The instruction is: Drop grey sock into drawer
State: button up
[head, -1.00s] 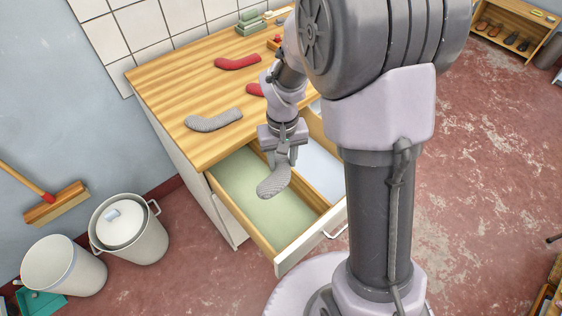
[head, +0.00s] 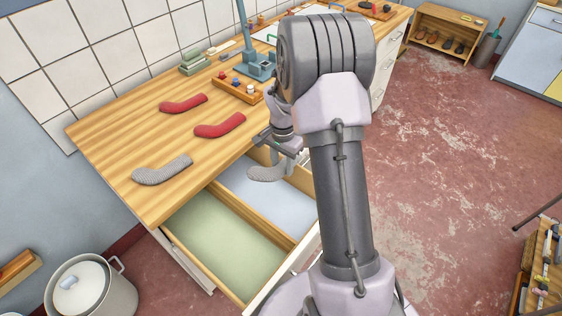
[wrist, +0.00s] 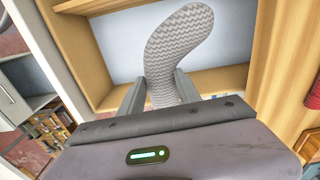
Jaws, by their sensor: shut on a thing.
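My gripper (head: 287,160) is shut on a grey sock (head: 266,173) with a zigzag knit. In the wrist view the sock (wrist: 178,42) stands out from between the two fingers (wrist: 161,92). The open drawer has a green-floored compartment (head: 212,238) and a blue-floored compartment (head: 263,194), split by a wooden divider (head: 268,229). The held sock is above the back right part of the blue compartment, and both compartments look empty. A second grey sock (head: 161,170) lies on the wooden worktop near its left end.
Two red socks (head: 219,125) (head: 183,104) lie on the worktop (head: 125,128). A wooden tray of small items (head: 237,88) and a blue-grey stand (head: 257,66) are farther back.

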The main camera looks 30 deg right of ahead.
aim_at(282, 166)
jog(key=shift+f, duration=0.5)
jog(key=shift+r, duration=0.1)
jog(key=o, duration=1.4)
notch_tip(282, 166, up, 17)
jog(key=p, duration=0.5)
jog(key=shift+r+p, duration=0.2)
jog(key=shift+p, duration=0.15)
jog(key=shift+a+r, duration=0.1)
jog(key=s+a+r+n+t+b, duration=0.2)
jog(key=s+a+r+n, duration=0.1)
jog(key=s+a+r, duration=0.3)
jog(key=s+a+r+n+t+b, duration=0.2)
jog(key=s+a+r+n, duration=0.15)
jog(key=s+a, duration=0.4)
jog(key=s+a+n, duration=0.1)
jog(key=s+a, duration=0.1)
jog(key=s+a+t+y+b, duration=0.1)
jog(key=s+a, duration=0.1)
jog(key=s, duration=0.1)
jog(key=s+a+f+n+y, duration=0.1)
jog(key=s+a, duration=0.1)
jog(key=s, duration=0.1)
jog(key=shift+s+a+f+n+t+b, duration=0.1)
jog(key=shift+s+a+n+t+b, duration=0.1)
jog(key=shift+a+n+t+b, duration=0.15)
